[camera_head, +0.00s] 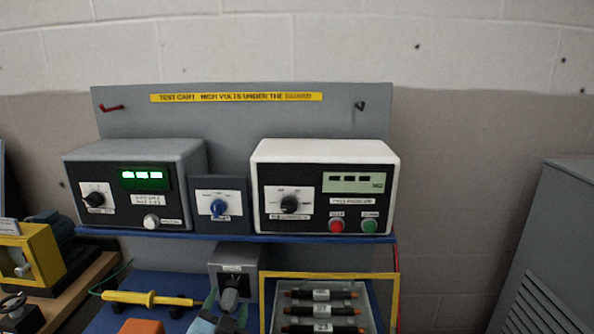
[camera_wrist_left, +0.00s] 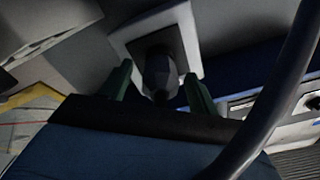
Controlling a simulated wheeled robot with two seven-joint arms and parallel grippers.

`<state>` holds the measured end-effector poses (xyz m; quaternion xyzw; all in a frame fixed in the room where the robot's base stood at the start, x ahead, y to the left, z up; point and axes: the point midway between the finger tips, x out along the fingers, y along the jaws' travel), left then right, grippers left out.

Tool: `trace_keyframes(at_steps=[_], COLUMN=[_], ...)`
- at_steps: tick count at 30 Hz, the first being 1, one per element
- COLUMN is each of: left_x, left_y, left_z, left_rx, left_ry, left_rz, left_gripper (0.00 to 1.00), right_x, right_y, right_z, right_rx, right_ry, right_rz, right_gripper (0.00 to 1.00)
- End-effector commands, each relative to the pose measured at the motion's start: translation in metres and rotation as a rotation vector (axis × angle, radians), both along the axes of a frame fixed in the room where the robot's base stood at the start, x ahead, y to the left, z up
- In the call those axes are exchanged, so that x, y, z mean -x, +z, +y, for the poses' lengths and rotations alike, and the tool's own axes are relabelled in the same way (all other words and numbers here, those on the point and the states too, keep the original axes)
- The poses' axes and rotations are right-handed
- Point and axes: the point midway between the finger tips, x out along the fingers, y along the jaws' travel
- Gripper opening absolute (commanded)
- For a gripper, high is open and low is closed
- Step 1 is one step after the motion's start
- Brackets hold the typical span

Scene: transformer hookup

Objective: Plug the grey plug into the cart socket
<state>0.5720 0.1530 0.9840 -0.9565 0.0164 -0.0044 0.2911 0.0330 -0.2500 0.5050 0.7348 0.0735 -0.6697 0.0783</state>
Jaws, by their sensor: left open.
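The grey plug (camera_head: 229,297) is at the front of the grey socket box (camera_head: 236,256) on the cart, below the blue shelf. In the left wrist view the plug (camera_wrist_left: 160,76) stands against the dark face of the box (camera_wrist_left: 187,24); how deep it sits I cannot tell. My left gripper (camera_head: 226,308) is open, with its green fingers on either side of the plug. In the wrist view gaps show between the fingers and the plug. A thick dark cable (camera_wrist_left: 285,85) curves past on the right. My right gripper is not in view.
A yellow probe (camera_head: 150,299) and an orange block (camera_head: 141,326) lie left of the gripper. A yellow-framed tray (camera_head: 394,300) with black cylinders is close on its right. Two instruments (camera_head: 325,150) and a small knob box stand on the blue shelf (camera_head: 300,238) above.

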Motion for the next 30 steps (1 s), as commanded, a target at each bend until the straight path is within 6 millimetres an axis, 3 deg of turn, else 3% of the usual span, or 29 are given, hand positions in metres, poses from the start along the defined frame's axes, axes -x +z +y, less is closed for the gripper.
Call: trace_keyframes(at_steps=[18, 30], left_x=[0.046, 0.049], left_y=[0.001, 0.000], left_z=[0.002, 0.002], left_rx=[0.001, 0.001], left_ry=[0.000, -0.001], left_rz=[-0.001, -0.001], left_gripper=[0.61, 0.61], right_x=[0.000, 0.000], right_y=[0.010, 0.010], right_z=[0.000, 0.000], right_rx=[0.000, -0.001], right_ry=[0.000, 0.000], right_rz=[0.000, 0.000], right_gripper=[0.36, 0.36])
